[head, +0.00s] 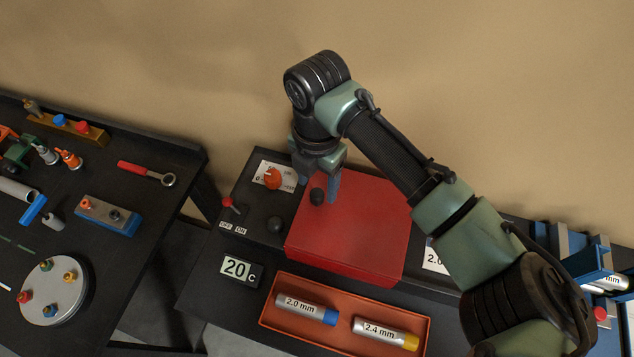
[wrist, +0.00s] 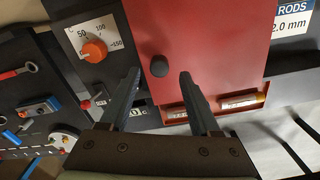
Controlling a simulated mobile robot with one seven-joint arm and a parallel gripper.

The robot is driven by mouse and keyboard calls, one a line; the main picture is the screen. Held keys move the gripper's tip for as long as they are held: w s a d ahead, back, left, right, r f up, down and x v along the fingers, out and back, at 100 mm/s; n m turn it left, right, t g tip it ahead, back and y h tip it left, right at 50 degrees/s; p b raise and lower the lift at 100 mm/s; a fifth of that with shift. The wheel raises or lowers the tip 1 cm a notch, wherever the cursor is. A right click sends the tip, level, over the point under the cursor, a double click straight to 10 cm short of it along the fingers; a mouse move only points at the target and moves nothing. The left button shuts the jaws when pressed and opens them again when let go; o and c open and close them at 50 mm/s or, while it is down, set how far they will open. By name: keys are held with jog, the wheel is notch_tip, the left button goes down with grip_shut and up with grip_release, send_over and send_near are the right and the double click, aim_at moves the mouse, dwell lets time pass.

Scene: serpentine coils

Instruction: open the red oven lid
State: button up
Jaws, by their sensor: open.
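The red oven lid (head: 350,235) lies flat and closed on the dark oven unit at the centre of the head view; it fills the upper middle of the wrist view (wrist: 215,50). A round black knob (head: 316,196) sits near the lid's upper left corner, and it also shows in the wrist view (wrist: 159,66). My gripper (head: 332,188) points down over that corner, close to the knob. In the wrist view, its two fingers (wrist: 159,76) are apart, with the knob appearing between their tips. I cannot tell whether either finger touches it.
An orange dial (head: 272,179), a red-tipped switch (head: 229,203) and a second black ball (head: 275,223) are left of the lid. A 20 C display (head: 237,268) and an orange tray (head: 268,319) with two labelled rods lie in front. A tool-covered table (head: 150,225) stands left.

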aim_at(317, 193)
jog(key=shift+f, duration=1.55)
grip_shut()
